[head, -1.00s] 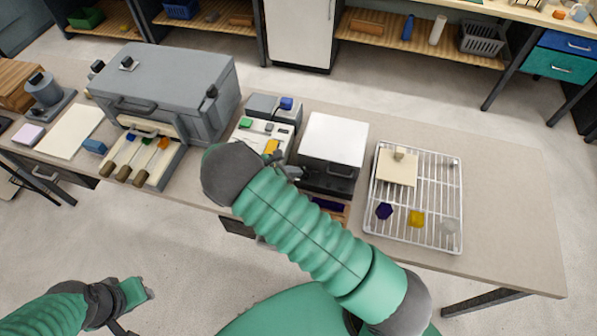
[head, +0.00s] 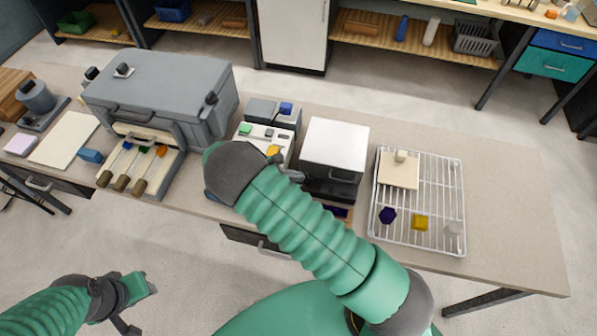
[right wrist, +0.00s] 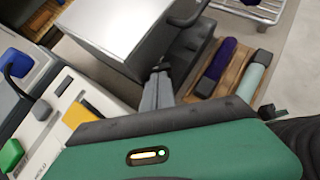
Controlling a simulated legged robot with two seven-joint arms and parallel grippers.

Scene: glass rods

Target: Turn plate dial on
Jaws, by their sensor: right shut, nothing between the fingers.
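A white-topped plate unit (head: 335,140) with a dark lower body and front handle stands on the bench; it also shows in the right wrist view (right wrist: 125,30). Left of it is a pale control box (head: 262,131) with green, yellow and blue pieces on top. I cannot make out which part is the plate dial. My right gripper (right wrist: 158,85) is shut and empty, its fingertips in front of the plate unit's near left corner. In the head view my right arm hides most of it. My left gripper (head: 132,306) hangs low, away from the bench; its jaws are unclear.
A wire rack (head: 447,190) with a beige block and small coloured pieces lies right of the plate unit. A grey lidded box (head: 160,85) and a tool holder stand left. A wooden tray (right wrist: 228,75) with purple and pale rods is near the right fingertips. The bench's right end is clear.

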